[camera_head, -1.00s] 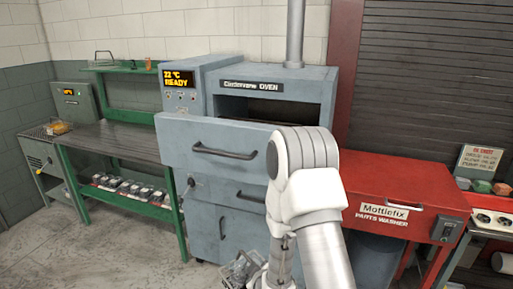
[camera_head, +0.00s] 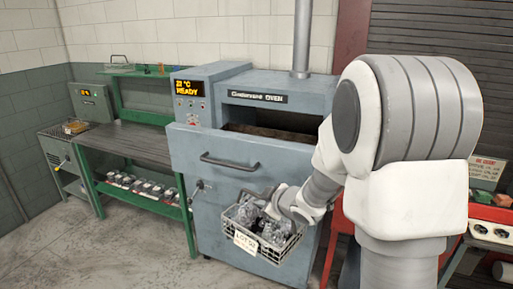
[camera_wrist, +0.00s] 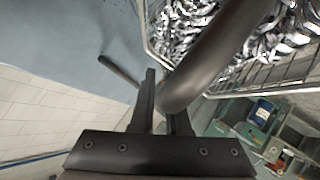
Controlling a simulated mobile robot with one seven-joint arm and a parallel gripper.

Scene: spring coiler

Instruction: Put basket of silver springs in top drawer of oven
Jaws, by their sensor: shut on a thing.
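The wire basket (camera_head: 284,249) of silver springs (camera_head: 250,215) hangs in front of the oven (camera_head: 215,220), below the top drawer's front. It carries a white lot tag and looks slightly tilted. My gripper (camera_wrist: 162,105) is shut on the basket's dark curved handle (camera_wrist: 215,55). The springs (camera_wrist: 195,25) fill the basket at the top right of the wrist view. The oven's top drawer (camera_head: 240,152) is pulled out, with its opening showing behind the front. In the head view my arm hides the drawer's right end and much of my gripper.
A green workbench (camera_head: 130,143) stands left of the oven, with several small items on its lower shelf. The red parts washer is mostly hidden behind my arm at the right. The drawer handle (camera_head: 230,162) sticks out above the basket. The floor at the front left is clear.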

